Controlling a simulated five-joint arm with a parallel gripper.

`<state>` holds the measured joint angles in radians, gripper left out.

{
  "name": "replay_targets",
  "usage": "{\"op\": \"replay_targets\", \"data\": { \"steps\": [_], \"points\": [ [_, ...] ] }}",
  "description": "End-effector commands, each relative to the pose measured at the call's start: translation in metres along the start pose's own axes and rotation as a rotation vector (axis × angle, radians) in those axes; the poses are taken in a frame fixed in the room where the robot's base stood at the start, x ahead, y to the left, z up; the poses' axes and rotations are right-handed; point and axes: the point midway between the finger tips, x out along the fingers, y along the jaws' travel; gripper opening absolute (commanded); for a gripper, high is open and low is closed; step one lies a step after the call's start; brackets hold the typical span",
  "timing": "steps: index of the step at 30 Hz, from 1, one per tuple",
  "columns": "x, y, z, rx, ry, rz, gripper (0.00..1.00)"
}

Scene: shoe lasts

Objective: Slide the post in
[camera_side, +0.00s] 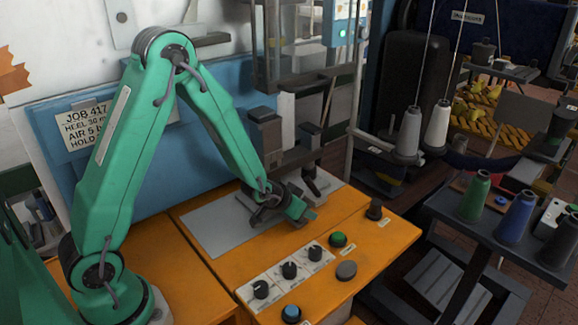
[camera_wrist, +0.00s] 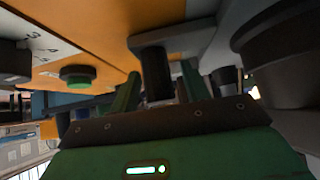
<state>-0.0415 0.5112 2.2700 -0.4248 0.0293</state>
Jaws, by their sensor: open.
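My gripper also shows in the wrist view (camera_wrist: 160,72), fingers apart and nothing visibly held.
A green button (camera_side: 338,239) and a dark button (camera_side: 346,270) sit in front of the post, with a white knob plate (camera_side: 287,275) to their left. Dark machine parts (camera_side: 314,180) stand close behind my gripper. A large dark cylinder (camera_wrist: 285,50) fills the wrist view's right.

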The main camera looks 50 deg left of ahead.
Motion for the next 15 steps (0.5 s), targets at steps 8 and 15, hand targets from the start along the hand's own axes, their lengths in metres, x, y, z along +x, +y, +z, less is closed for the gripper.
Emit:
{"op": "replay_targets", "data": {
  "steps": [8,15],
  "points": [
    [-0.0002,0.0000,0.0001,0.000,0.000,0.000,0.03],
    [0.0014,0.0003,-0.0016,0.001,0.000,0.001,0.00]
  ]
}}
